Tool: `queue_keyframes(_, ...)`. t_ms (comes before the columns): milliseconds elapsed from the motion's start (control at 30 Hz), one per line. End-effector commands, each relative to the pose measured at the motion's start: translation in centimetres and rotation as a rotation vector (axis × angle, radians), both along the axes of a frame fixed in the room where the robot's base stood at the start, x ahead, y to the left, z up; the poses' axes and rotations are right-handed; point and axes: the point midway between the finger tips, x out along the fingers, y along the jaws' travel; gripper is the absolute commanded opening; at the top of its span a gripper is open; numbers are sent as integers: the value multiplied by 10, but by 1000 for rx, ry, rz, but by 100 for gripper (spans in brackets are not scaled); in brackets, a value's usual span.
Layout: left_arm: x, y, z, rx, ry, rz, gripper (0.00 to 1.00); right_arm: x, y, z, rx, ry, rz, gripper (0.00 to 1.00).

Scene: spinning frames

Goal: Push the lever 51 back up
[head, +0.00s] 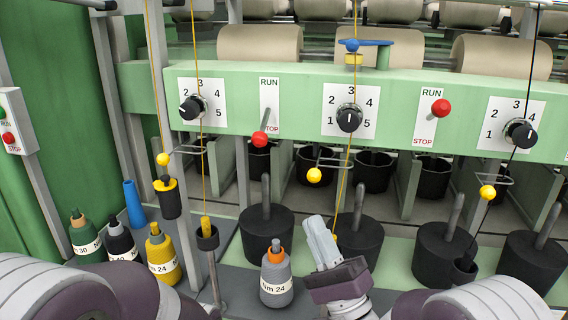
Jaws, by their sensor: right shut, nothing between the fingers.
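No number 51 can be read on any lever. A lever with a red knob (260,139) hangs down by STOP on the left RUN/STOP plate. Another red-knobbed lever (440,107) stands up near RUN on the right plate. Wire levers with yellow balls stick out below the green panel: a left one (163,159), a middle one (314,175) and a right one (487,192). My right gripper (316,225) is shut and empty, pointing up, below the middle yellow ball and apart from it in the picture. My left gripper is out of view.
Yarn cones, including a grey one with an orange top (275,272), stand in front. Black cans (267,235) with grey rods stand below the green panel (285,85). Yellow yarns run down past the dials. A RUN/STOP box (18,120) is at the left edge.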

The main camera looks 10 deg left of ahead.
Motion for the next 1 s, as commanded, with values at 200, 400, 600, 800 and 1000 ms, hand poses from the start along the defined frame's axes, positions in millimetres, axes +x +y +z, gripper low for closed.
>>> queue_keyframes(200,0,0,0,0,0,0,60,0,0,0,-2,1,-2,0)
queue_keyframes(400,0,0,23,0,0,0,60,9,8,20,-3,2,-2,0)
queue_keyframes(600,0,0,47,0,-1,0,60,29,29,47,-2,-1,-3,0)
queue_keyframes(800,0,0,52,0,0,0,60,50,49,76,-2,-2,-4,0)
queue_keyframes(1000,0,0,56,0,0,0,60,42,70,94,-3,0,-2,0)
